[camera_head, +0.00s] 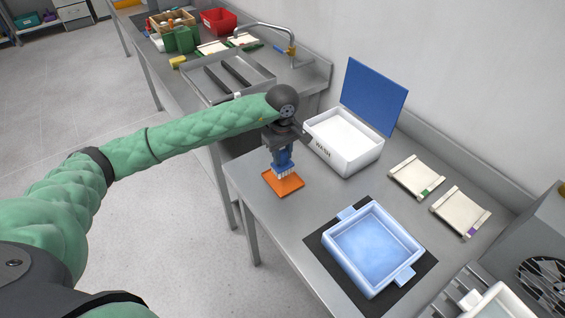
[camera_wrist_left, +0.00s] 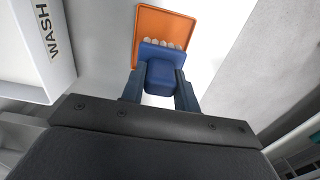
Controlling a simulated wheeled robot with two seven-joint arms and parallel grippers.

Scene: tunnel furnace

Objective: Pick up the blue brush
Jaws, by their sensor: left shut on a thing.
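The blue brush (camera_head: 283,159) stands upright with its pale bristles down, over the orange tray (camera_head: 291,188) at the near left part of the metal table. My left gripper (camera_head: 282,146) comes from above and is shut on the brush's handle. In the left wrist view the blue brush (camera_wrist_left: 162,70) sits between the two fingers of my left gripper (camera_wrist_left: 160,98), with the orange tray (camera_wrist_left: 180,24) beyond it. I cannot tell whether the bristles touch the tray. My right gripper is not in view.
A white bin marked WASH (camera_head: 345,149) stands right of the gripper, with a blue panel (camera_head: 374,96) behind it. A light blue basin (camera_head: 373,285) lies on a dark mat (camera_head: 425,273). Cream trays (camera_head: 417,177) lie at right. A sink and tap (camera_head: 291,50) stand farther back.

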